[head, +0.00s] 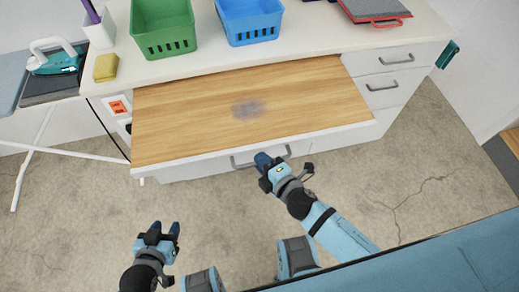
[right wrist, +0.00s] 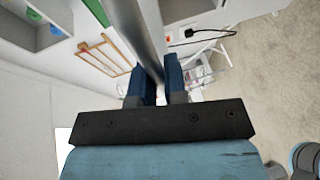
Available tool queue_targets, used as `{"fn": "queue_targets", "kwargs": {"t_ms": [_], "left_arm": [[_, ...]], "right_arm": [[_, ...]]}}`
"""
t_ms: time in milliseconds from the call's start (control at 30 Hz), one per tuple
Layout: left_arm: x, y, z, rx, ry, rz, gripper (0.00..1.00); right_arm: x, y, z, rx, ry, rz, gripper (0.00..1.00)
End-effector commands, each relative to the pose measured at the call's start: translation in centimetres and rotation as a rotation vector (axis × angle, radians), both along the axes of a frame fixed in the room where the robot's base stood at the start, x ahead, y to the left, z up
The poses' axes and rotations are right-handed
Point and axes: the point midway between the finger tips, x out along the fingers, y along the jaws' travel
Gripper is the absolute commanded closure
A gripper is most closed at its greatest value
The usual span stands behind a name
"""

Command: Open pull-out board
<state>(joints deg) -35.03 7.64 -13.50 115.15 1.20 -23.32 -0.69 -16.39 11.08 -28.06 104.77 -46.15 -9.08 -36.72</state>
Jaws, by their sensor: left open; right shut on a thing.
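The wooden pull-out board (head: 190,115) sticks out from under the white counter, with a grey smudge near its middle. A grey bar handle (head: 243,162) runs along its white front edge. My right gripper (head: 264,160) is at this handle and shut on it. In the right wrist view the grey handle bar (right wrist: 135,35) passes between the blue fingers (right wrist: 158,85). My left gripper (head: 160,232) is open and empty, low above the floor to the left, apart from the board.
On the counter (head: 320,45) stand a green basket (head: 163,28), a blue basket (head: 248,20), a yellow sponge (head: 106,68) and a white cup with pens (head: 98,30). An ironing board with an iron (head: 55,60) stands at left. Drawers (head: 382,88) are at right. The concrete floor in front is clear.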

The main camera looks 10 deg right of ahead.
Motion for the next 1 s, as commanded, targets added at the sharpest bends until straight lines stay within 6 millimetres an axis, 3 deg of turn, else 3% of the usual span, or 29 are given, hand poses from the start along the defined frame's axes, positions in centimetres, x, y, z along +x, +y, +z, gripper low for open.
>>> {"fn": "queue_targets", "kwargs": {"t_ms": [200,600,633,700,1000], "left_arm": [[0.00,0.05,-0.05,0.001,0.001,0.001,0.57],[0.02,0.11,-0.06,0.001,0.001,0.002,0.57],[0.02,0.12,-0.06,0.002,0.002,0.002,0.57],[0.03,0.12,-0.05,0.001,0.001,0.002,0.57],[0.03,0.12,-0.05,0.001,0.001,0.002,0.57]], "right_arm": [[-1.13,-0.08,-0.05,-0.001,0.001,-0.001,1.00],[-1.24,-0.08,-0.06,-0.001,0.001,-0.001,1.00],[-1.24,-0.09,-0.06,-0.001,0.001,-0.001,0.80],[-1.23,-0.07,-0.05,-0.001,0.001,-0.001,0.64],[-1.34,-0.09,0.00,0.000,0.000,-0.001,0.64]]}}
